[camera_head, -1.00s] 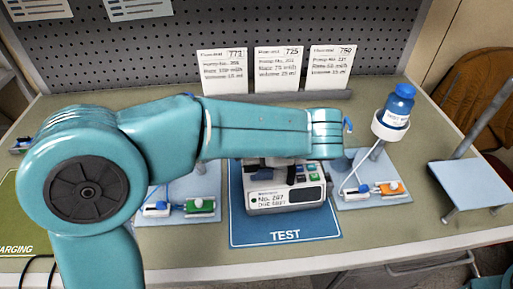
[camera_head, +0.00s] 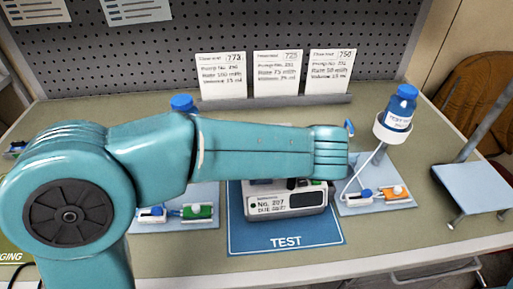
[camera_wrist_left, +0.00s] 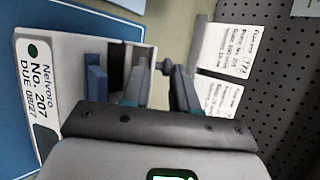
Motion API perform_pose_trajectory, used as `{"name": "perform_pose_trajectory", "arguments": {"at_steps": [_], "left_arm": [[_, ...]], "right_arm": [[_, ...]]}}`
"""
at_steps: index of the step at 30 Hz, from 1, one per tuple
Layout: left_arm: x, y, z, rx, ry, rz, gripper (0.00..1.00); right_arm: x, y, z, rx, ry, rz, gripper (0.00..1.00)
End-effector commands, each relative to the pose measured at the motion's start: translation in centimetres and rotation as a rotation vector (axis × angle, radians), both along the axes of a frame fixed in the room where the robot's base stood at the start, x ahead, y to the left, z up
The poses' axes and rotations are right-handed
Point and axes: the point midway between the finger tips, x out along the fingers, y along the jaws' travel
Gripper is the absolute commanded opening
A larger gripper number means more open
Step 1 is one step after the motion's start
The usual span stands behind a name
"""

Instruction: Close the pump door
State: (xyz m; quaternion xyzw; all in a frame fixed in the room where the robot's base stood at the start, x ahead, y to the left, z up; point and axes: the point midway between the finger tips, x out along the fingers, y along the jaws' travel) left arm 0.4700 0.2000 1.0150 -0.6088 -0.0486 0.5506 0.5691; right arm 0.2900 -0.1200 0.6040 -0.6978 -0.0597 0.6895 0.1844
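The pump, labelled No. 207 (camera_head: 287,203), sits on the blue TEST mat (camera_head: 285,241) at the middle of the bench. My left arm crosses over it and hides its top and back in the head view. In the left wrist view the pump's labelled front (camera_wrist_left: 38,85) is at the left, with a blue part (camera_wrist_left: 95,80) beside it. My left gripper (camera_wrist_left: 160,88) has its two fingers apart, over the pump. A small dark knob (camera_wrist_left: 164,67) shows near the fingertips; I cannot tell whether they touch it. The door's position is not clear. My right gripper is not in view.
A blue-capped bottle (camera_head: 399,107) stands in a white holder at the right, above a tray with an orange clip (camera_head: 392,192). A tray with a green clip (camera_head: 197,211) lies left. Three cards (camera_head: 277,76) stand behind.

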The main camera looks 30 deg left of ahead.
Motion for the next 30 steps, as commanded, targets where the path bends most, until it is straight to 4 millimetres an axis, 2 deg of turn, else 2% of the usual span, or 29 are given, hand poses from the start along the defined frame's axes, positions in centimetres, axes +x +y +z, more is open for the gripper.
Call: {"name": "perform_pose_trajectory", "arguments": {"at_steps": [1,2,10,14,30], "left_arm": [[0.0,0.0,-0.1,-0.001,0.003,0.002,0.44],[0.0,0.0,-0.1,0.000,0.003,0.001,0.48],[0.0,0.0,0.0,0.000,0.002,0.000,0.48],[-0.4,-0.8,0.7,-0.001,0.000,-0.002,0.48],[-5.4,-9.6,8.6,0.000,0.001,-0.003,0.48]], "right_arm": [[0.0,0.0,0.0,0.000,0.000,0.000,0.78],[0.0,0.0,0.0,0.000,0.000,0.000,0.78],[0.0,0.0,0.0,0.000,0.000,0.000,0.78],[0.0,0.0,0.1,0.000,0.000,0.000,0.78],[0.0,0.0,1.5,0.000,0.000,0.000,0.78]]}}
